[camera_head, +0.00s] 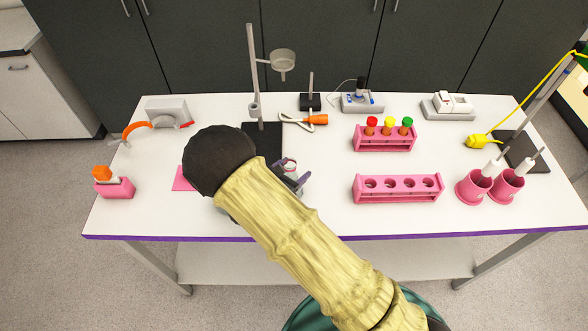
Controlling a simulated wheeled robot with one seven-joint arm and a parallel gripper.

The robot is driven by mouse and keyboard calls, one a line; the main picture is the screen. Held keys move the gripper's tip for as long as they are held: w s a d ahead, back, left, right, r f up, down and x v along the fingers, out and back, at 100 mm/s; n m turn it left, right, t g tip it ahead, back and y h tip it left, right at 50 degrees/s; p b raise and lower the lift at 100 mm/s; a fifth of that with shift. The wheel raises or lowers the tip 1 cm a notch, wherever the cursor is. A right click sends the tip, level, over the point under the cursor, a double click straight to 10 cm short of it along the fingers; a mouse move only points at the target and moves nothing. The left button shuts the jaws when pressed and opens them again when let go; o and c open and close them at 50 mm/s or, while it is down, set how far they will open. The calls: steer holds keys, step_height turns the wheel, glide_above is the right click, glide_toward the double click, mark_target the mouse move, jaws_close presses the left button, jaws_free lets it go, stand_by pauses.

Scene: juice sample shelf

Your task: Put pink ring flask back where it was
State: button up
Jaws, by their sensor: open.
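My gripper (292,174) is open over the white table, to the right of the retort stand's dark base. Its grey fingers are partly hidden behind my arm. A small whitish object with a reddish band (290,167) shows at the fingers. It may be the pink ring flask, but it is too small and covered to be sure, and I cannot tell whether the fingers touch it. A pink square mat (183,179) lies on the table to the left, partly hidden by my arm's dark joint.
Right of my gripper stand an empty-holed pink rack (397,197) and a pink rack with capped tubes (384,146). Pink cups (472,196) stand farther right. The retort stand (254,75) rises behind. A pink box (115,190) sits at the left edge.

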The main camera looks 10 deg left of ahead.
steer(key=b+v, duration=0.2)
steer(key=v, duration=0.9)
steer(key=shift+s+b, duration=0.3)
steer(key=shift+b, duration=0.05)
